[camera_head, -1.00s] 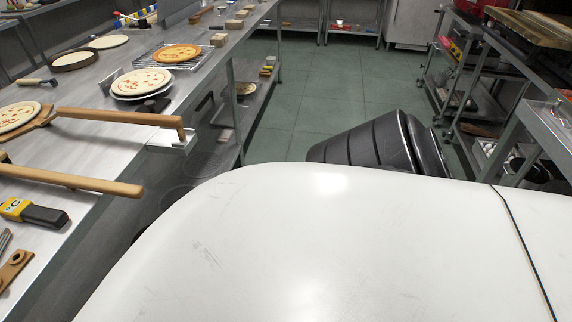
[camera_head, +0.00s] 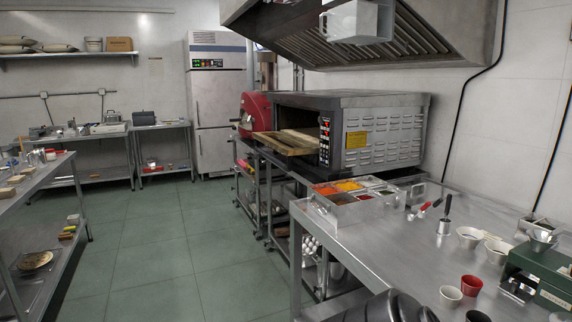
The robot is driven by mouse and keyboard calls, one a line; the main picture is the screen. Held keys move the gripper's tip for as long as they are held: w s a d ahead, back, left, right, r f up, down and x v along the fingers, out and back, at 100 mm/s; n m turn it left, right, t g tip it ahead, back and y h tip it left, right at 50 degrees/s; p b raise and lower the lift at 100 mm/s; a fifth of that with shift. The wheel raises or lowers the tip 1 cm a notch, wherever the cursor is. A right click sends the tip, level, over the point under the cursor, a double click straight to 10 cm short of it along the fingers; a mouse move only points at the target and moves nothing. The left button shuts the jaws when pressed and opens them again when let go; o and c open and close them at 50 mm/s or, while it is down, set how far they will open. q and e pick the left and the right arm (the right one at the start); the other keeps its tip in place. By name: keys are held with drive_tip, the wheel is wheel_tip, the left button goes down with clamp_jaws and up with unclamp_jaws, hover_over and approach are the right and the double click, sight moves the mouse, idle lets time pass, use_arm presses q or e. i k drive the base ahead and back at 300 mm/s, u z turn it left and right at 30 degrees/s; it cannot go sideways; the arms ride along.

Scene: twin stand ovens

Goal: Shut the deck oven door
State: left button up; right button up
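The deck oven (camera_head: 385,130) is a grey steel box on a stand, right of the middle in the head view. Its side with vents and a yellow label faces me, and a control panel with red displays is at its front corner. Its front faces left. The door (camera_head: 283,144) looks folded down and open, roughly level, sticking out to the left with a wooden-looking surface. The dark oven mouth shows above it, with a pale slab inside.
A red oven (camera_head: 255,113) stands beyond the deck oven. A steel table (camera_head: 390,245) with a topping tray (camera_head: 345,196), cups and a green scale fills the right foreground. A hood (camera_head: 420,30) hangs above. The green floor (camera_head: 150,240) is clear on the left.

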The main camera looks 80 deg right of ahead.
sight(282, 150)
drive_tip(key=z, duration=0.85)
drive_tip(key=i, duration=0.95)
drive_tip(key=z, duration=1.45)
drive_tip(key=i, duration=0.9)
drive_tip(key=z, duration=0.5)
